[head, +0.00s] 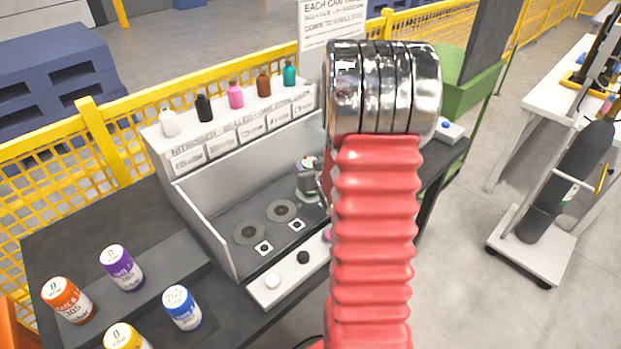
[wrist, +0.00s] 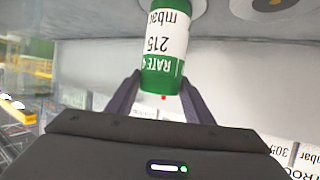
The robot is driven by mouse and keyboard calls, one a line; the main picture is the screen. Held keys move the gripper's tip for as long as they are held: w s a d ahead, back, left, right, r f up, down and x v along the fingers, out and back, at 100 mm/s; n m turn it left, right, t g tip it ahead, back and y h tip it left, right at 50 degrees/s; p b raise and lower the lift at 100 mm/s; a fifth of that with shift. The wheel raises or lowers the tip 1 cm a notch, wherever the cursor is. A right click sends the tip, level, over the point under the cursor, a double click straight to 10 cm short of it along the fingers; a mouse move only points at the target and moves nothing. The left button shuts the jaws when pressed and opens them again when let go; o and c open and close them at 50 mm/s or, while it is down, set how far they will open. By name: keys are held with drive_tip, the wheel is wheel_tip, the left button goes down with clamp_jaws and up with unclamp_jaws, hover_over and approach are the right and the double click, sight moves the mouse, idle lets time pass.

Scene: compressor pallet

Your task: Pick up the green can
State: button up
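The green can (wrist: 163,70) shows in the wrist view, with a green band, a white label reading 215 mbar and green again at the top edge. Its near end lies between the two dark fingers of my gripper (wrist: 160,80). The fingertips are close to both sides of the can; I cannot tell whether they press on it. In the head view my red arm and its shiny end cover that area, and I cannot make out the green can there.
A grey-walled station (head: 215,235) with round pads stands on the dark table. Orange (head: 67,300), purple (head: 121,267), blue (head: 181,307) and yellow (head: 126,338) cans stand at front left. Small bottles line the white shelf (head: 215,128). A yellow fence runs behind.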

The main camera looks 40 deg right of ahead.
clamp_jaws()
idle(0.3)
drive_tip(key=shift+r, duration=0.1)
drive_tip(key=shift+r, duration=5)
